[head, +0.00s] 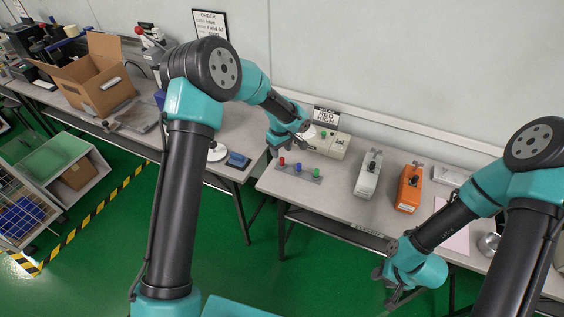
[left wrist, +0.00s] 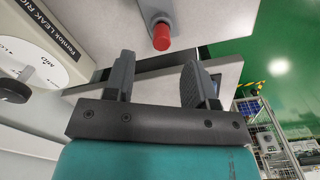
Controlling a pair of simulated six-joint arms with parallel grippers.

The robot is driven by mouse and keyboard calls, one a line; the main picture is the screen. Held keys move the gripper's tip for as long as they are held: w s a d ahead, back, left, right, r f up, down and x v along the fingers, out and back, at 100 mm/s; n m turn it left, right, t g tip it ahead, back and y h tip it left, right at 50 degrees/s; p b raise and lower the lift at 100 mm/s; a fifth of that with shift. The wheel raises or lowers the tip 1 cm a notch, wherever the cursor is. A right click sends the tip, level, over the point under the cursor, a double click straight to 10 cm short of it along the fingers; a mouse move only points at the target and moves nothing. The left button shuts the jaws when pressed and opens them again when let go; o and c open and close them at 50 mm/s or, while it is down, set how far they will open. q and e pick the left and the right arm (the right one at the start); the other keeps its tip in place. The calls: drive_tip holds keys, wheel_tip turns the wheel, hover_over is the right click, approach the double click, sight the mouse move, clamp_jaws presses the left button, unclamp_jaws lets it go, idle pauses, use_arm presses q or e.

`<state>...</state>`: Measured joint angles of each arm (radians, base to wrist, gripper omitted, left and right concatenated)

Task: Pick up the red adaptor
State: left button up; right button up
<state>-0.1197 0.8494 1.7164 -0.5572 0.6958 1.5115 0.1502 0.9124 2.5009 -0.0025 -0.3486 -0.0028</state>
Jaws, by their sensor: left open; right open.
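The red adaptor (head: 282,161) stands at the left end of a grey strip holder (head: 307,176), beside a blue adaptor (head: 298,167) and a green adaptor (head: 315,172). In the left wrist view the red adaptor (left wrist: 161,38) shows as a red cylinder beyond and between my fingertips, apart from them. My left gripper (head: 305,139) is open and empty, above and behind the holder near the left end of the table; its two fingers also show in the left wrist view (left wrist: 158,80). My right gripper (head: 386,288) is open and empty at the table's front edge.
A beige leak rig (head: 333,144) stands behind the holder; its dial (left wrist: 30,62) is close on the left in the left wrist view. A grey tester (head: 368,175) and an orange tester (head: 409,188) stand to the right. A gap separates this table from the left bench.

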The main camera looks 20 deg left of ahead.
sight(282, 158)
use_arm(q)
drive_tip(key=shift+s+d+f, duration=0.15)
drive_tip(key=shift+f, duration=1.15)
drive_tip(key=shift+s+d+f, duration=0.1)
drive_tip(key=shift+f, duration=1.15)
drive_tip(key=shift+c, duration=0.3)
clamp_jaws()
